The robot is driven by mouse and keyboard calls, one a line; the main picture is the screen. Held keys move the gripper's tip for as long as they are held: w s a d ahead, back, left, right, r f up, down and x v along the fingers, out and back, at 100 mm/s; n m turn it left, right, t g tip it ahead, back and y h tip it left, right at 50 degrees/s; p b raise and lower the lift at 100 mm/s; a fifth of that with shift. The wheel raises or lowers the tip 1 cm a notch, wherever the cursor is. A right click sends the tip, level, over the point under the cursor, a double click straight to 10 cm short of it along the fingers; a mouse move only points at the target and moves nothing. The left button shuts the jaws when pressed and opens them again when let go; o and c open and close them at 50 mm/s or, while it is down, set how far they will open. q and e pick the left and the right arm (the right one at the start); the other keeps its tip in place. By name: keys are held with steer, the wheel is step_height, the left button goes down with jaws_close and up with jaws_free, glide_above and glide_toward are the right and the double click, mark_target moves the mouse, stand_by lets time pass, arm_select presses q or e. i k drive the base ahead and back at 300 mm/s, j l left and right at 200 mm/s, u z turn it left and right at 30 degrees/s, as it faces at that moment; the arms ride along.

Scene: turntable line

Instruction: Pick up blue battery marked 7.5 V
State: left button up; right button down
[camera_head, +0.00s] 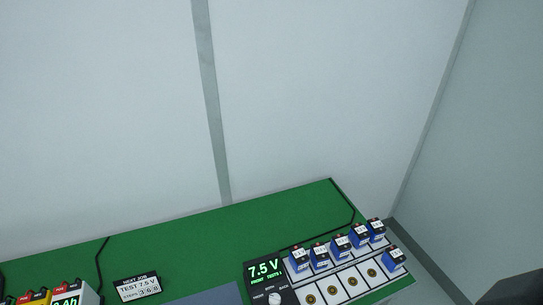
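Several blue batteries with white labels and dark tops stand on a white-celled rack (382,284) at the lower right. A back row runs from a left battery (299,262) through others (320,257) (341,247) (359,238) to a far one (376,231). One more battery (394,260) stands apart at the front right. Their labels are too small to read, so I cannot tell which is marked 7.5 V. A black panel (268,280) left of the rack shows 7.5 V in green. Neither gripper is in view.
The green table (210,249) is bare toward its back edge. Red, yellow and white items (40,297) stand at the lower left. Dark shapes are cut off at the bottom corners. Pale walls rise behind.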

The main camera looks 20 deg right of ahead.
mark_target(393, 259)
steer(key=z, duration=1.65)
